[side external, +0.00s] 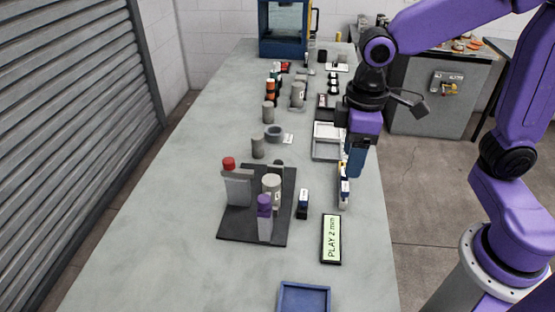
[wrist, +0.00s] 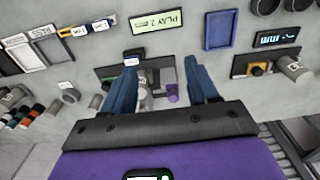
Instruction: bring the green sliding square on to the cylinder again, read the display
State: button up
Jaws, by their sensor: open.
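A dark board (side external: 232,226) on the bench carries a grey block with a red top (side external: 237,187), a pale labelled cylinder (side external: 271,185) and a purple-topped upright piece (side external: 265,207). I see no clearly green square on it. The purple piece also shows in the wrist view (wrist: 172,92), between and beyond my fingers. The display (side external: 331,238) lies right of the board and reads "PLAY 2 mm"; it is upside down in the wrist view (wrist: 158,20). My gripper (wrist: 161,64) is open and empty, above the bench to the board's right in the side view (side external: 356,163).
A small dark block (side external: 303,203) stands between board and display. A white, yellow and blue item (side external: 344,188) is below my gripper. A blue tray (side external: 304,298) is at the front; white trays (side external: 327,142), a grey ring (side external: 274,133) and several cylinders are behind. The bench's left side is clear.

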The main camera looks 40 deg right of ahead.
jog(key=w+a+f+m, duration=0.1)
jog(key=w+m, duration=0.2)
jog(key=w, duration=1.2)
jog(key=m, duration=0.4)
send_near(277, 162)
notch_tip(277, 162, down, 9)
jog(key=shift+r, duration=0.15)
